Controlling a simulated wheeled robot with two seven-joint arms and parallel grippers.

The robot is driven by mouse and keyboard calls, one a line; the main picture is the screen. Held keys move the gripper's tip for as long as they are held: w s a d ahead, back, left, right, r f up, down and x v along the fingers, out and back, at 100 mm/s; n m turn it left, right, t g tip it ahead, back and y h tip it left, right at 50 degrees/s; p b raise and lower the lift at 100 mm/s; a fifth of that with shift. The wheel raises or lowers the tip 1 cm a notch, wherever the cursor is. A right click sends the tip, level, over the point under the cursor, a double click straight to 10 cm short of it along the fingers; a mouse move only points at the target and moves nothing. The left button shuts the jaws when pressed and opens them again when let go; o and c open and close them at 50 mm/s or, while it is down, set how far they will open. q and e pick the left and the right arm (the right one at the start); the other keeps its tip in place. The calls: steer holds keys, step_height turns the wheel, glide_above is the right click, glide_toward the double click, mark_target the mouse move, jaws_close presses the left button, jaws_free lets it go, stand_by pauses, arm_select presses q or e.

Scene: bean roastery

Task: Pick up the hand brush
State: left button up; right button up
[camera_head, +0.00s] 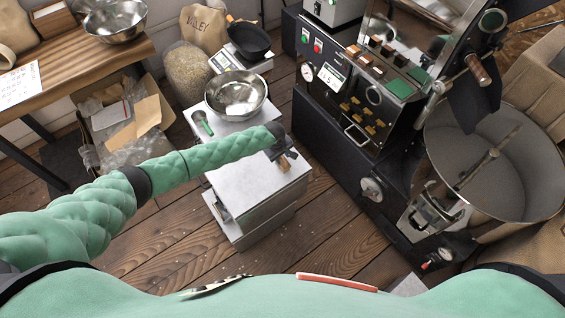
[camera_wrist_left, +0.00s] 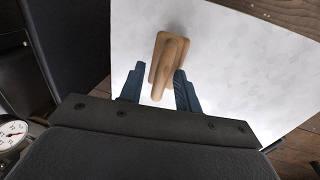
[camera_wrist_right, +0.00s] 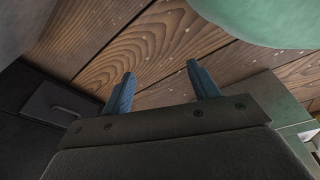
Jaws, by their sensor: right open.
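The hand brush (camera_head: 286,163) is a wooden piece at the right edge of the pale worktop. In the left wrist view, the brush (camera_wrist_left: 168,58) shows its light wooden body, with a narrower end pointing toward my gripper. My left gripper (camera_head: 284,154) is directly above it and partly hides it in the head view. In the left wrist view, the fingers (camera_wrist_left: 158,92) are apart on either side of the narrow wooden end, with small gaps showing. My right gripper (camera_wrist_right: 161,86) is open and empty above the wooden floor. Bristles are not visible.
The worktop (camera_head: 240,181) also holds a steel bowl (camera_head: 237,94) and a green-handled tool (camera_head: 203,123). A black roaster (camera_head: 345,130) with a large cooling drum (camera_head: 490,160) stands to the right. A carton (camera_head: 120,130) sits at left. Floor is clear between worktop and roaster.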

arm_select(q)
jaws_close()
arm_select(e)
steer(key=shift+d, duration=0.1)
arm_select(q)
steer(key=shift+r, duration=0.15)
arm_select(e)
steer(key=shift+f, duration=0.1)
arm_select(q)
steer(key=shift+r, duration=0.25)
steer(key=r+b, duration=0.2)
steer(key=r, duration=0.1)
steer(key=shift+s+d+r, duration=0.2)
steer(key=shift+d, duration=0.2)
steer(key=s+d+r+b, duration=0.3)
steer(key=s+d+r, duration=0.2)
steer(key=d+r, duration=0.2)
steer(key=shift+s+d+b, duration=0.25)
steer(key=shift+d+b, duration=0.1)
steer(key=shift+d, duration=0.8)
arm_select(e)
steer(key=w+a+r, duration=0.2)
steer(key=r, duration=0.3)
steer(key=w+a+r+g, duration=0.1)
steer(key=w+a+r, duration=0.1)
steer(key=r, duration=0.4)
steer(key=shift+w+a, duration=0.3)
steer(key=shift+w, duration=0.1)
